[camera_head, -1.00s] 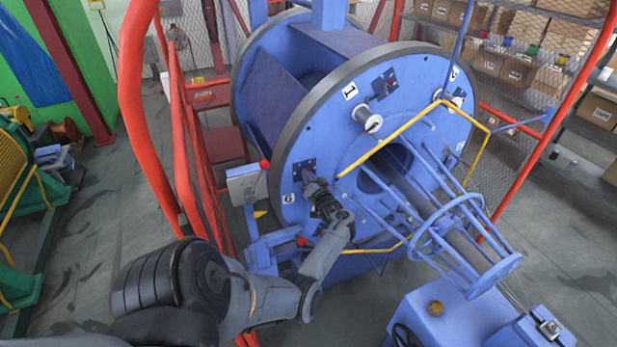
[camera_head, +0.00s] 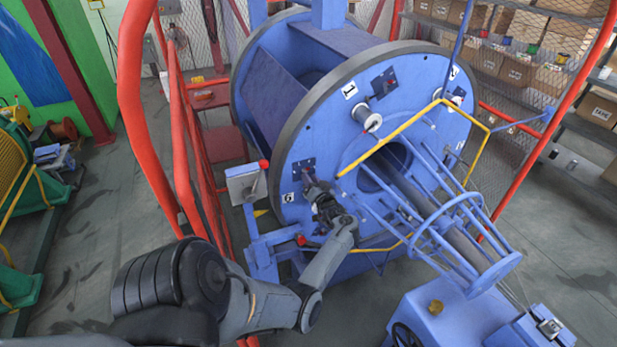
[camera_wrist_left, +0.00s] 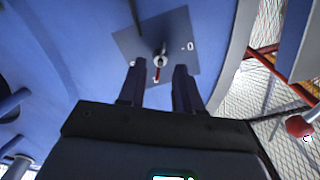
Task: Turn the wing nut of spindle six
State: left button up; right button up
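The spindle-six position is a dark square plate (camera_head: 302,168) low on the left of the blue disc face, above the label 6 (camera_head: 288,197). My left gripper (camera_head: 310,183) is close in front of this plate and hides part of it. In the left wrist view, my left gripper (camera_wrist_left: 158,84) is open, with its two dark fingers apart. A small metal spindle end with a reddish part, likely the wing nut (camera_wrist_left: 159,62), shows at the plate between and just beyond the fingertips. No contact with either finger is visible. My right gripper is not in view.
A yellow bar (camera_head: 390,142) and a blue rod cage (camera_head: 440,225) project from the disc, right of my arm. A red guard rail (camera_head: 180,140) and a grey box (camera_head: 244,184) with a red-knobbed lever stand to the left. A silver spool (camera_head: 367,117) sits above.

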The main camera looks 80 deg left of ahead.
pick_arm(q)
jog(key=v, duration=0.8)
jog(key=shift+d+b, duration=0.25)
jog(key=shift+b, duration=0.15)
